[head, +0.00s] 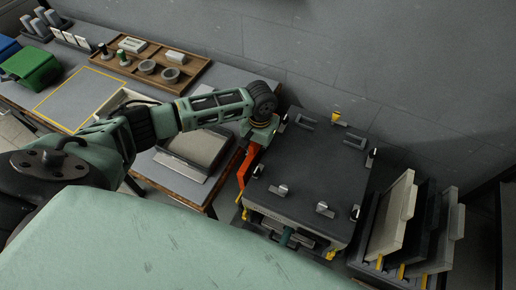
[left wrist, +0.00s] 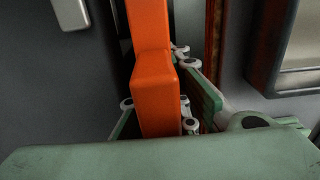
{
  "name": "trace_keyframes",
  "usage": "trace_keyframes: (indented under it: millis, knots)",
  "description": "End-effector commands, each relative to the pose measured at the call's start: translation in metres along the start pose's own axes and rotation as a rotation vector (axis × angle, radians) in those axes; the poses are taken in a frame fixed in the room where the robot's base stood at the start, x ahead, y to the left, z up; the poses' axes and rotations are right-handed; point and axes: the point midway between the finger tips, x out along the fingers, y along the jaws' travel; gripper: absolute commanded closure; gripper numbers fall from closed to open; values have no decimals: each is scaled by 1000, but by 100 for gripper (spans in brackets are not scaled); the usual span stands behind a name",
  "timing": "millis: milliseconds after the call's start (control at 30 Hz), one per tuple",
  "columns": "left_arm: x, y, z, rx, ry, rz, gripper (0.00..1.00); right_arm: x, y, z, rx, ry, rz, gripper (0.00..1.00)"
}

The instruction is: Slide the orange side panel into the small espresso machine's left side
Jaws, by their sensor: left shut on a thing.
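The small espresso machine (head: 312,170) is a dark grey box with a flat top and small silver and black fittings near its edges. The orange side panel (head: 246,168) is upright at the machine's left side, very close to it; I cannot tell whether it sits in a slot. My left gripper (head: 259,136) is above the panel's upper back part. In the left wrist view the orange panel (left wrist: 155,85) runs between the fingers, which are shut on it. The panel's lower edge is hidden. My right gripper is not in view.
A rack with pale and dark panels (head: 390,217) stands right of the machine. On the left bench are a wooden tray (head: 190,78), a grey pad (head: 196,150) and a green bin (head: 32,66). A wall is close behind the machine.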

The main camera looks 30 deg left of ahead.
Motion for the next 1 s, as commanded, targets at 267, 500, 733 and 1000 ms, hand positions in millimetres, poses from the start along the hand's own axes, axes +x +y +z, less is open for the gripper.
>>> trace_keyframes:
  millis: [267,500,733,1000]
  knots:
    - [-6,16,-5,14,16,35,100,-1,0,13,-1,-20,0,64]
    - [-4,16,-4,14,14,34,73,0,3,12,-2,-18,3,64]
    - [-21,14,-6,12,17,34,63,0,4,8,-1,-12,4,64]
    - [-76,6,-6,8,15,26,63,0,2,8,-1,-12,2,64]
